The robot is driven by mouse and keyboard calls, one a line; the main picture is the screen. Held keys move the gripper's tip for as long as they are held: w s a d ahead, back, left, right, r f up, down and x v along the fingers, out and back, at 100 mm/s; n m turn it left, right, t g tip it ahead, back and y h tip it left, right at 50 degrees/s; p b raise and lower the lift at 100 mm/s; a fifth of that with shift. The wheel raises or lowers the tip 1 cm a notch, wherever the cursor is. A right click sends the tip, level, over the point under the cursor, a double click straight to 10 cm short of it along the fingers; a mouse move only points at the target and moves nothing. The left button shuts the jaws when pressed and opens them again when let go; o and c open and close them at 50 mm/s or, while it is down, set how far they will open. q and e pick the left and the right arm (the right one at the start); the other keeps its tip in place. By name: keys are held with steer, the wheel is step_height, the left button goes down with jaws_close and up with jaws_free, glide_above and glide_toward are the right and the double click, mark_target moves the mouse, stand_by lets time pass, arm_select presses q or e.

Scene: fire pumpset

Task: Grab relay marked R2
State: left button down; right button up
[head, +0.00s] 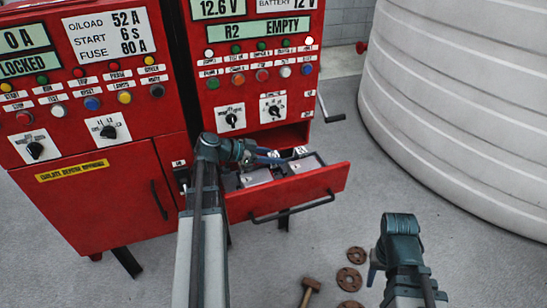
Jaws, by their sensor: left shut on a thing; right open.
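An open red drawer (320,183) sticks out of the right-hand red cabinet, with pale grey block-like relays (256,178) inside. Small white labels (300,151) show at its back, too small to read. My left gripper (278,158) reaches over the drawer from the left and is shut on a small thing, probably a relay. The fingers largely hide it, and I cannot read its marking. The display (265,29) above reads "R2 EMPTY". My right gripper (374,268) is open and empty over the floor at the lower right.
A left red cabinet (100,200) with a closed door stands beside the drawer. A black handle (292,207) crosses the drawer front. Rusty round flanges (349,279) and a hammer (309,290) lie on the floor. A large white tank (450,110) stands right.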

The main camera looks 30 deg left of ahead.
mark_target(274, 155)
arm_select(q)
step_height(274, 155, up, 9)
steer(key=p, duration=0.8)
